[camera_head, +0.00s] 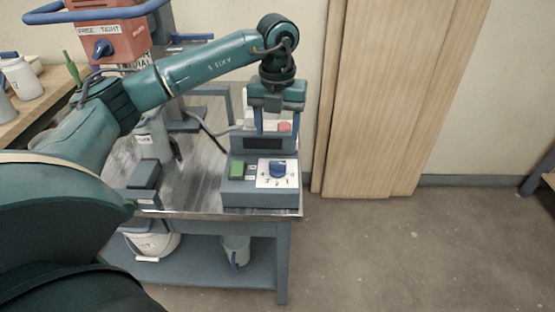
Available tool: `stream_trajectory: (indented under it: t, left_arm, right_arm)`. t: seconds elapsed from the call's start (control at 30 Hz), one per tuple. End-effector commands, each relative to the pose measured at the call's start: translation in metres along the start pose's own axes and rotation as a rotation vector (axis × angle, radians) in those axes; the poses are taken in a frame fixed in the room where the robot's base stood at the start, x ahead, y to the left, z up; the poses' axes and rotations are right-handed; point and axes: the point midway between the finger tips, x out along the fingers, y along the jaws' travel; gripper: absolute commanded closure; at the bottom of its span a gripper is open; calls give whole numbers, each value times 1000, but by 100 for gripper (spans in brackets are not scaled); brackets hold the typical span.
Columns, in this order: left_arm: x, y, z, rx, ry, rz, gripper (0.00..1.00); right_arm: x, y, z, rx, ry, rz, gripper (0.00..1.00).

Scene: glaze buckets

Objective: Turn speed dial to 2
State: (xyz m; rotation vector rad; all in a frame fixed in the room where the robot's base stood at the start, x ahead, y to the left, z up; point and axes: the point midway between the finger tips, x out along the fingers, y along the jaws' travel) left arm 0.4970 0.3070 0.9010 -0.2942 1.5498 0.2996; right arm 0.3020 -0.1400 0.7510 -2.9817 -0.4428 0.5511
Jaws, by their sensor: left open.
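The speed dial (277,170) is a blue knob on a white plate (264,182) with small marks around it. The plate is on the sloped front of a grey control box (262,200) at the right end of the metal table. The marks are too small to read, so I cannot tell the dial's setting. My left gripper (277,127) points down above the box and shows just above the dial in the picture. Its two fingers are apart, with nothing seen between them. My right gripper is not in view.
A dark grey box (144,174) stands on the table's left. Wooden boards (375,100) lean on the wall.

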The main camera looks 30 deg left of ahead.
Motion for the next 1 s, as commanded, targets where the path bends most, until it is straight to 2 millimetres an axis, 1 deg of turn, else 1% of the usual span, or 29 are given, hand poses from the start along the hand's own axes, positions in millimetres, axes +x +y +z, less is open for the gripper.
stream_trajectory:
  t: [0.03,0.2,0.4,0.6,0.87,1.0]
  left_arm:
    - [14,1,-1,1,5,2,40]
    - [50,0,-1,1,5,1,40]
    - [80,0,-1,1,3,-1,40]
    - [92,-1,-1,2,2,-2,40]
    - [93,-1,-1,3,1,-3,40]
    - [93,-1,-1,3,1,-3,51]
  right_arm:
    - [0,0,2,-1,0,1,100]
    - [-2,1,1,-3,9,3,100]
    - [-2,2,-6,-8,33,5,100]
    - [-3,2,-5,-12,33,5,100]
    - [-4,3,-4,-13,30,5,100]
    - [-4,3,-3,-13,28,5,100]
